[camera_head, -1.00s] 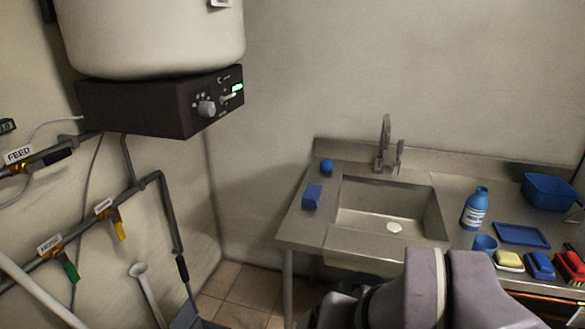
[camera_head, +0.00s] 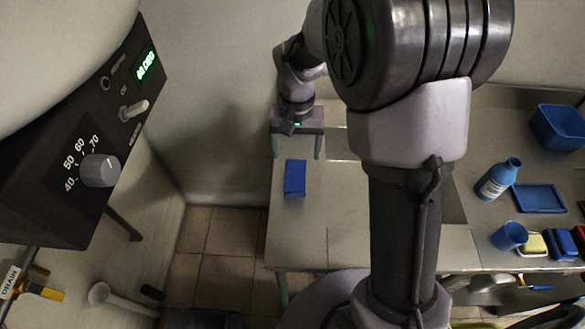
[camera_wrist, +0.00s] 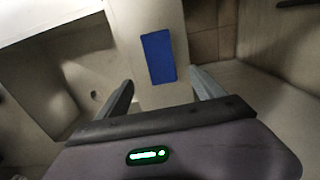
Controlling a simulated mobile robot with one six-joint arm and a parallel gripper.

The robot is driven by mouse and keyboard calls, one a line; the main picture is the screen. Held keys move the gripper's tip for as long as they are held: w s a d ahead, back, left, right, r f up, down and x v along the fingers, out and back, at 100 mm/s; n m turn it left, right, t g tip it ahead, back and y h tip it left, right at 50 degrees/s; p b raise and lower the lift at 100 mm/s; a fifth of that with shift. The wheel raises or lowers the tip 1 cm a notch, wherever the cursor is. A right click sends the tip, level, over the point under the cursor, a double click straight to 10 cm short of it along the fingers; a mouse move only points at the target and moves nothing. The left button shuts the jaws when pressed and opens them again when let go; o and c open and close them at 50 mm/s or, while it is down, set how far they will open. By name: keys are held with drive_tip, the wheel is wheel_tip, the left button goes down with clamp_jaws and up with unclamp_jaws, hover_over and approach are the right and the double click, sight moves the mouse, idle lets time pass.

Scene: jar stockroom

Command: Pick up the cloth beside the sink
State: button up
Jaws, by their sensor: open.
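The cloth (camera_head: 295,177) is a flat blue rectangle lying on the counter to the left of the sink. In the wrist view the cloth (camera_wrist: 158,57) lies ahead of the fingertips, roughly between their lines. The sink basin (camera_wrist: 70,75) is at the left of the wrist view. My arm hides most of it in the head view. My gripper (camera_head: 297,150) is open and empty, pointing down over the counter just behind the cloth in the head view. Its two fingers also show in the wrist view (camera_wrist: 160,80). I see no contact with the cloth.
On the counter to the right stand a blue bottle (camera_head: 497,179), a blue cup (camera_head: 509,236), a blue tray (camera_head: 539,198), a yellow sponge (camera_head: 534,244) and a blue tub (camera_head: 560,127). A dark control box with a dial (camera_head: 100,170) hangs at the left.

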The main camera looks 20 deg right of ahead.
drive_tip(key=b, duration=0.1)
hover_over(296, 172)
wheel_tip(296, 172, down, 4)
drive_tip(key=shift+f, duration=0.15)
wheel_tip(296, 172, down, 6)
drive_tip(key=b, duration=0.3)
drive_tip(key=shift+r, duration=0.2)
drive_tip(key=c, duration=1.5)
drive_tip(key=shift+o, duration=0.2)
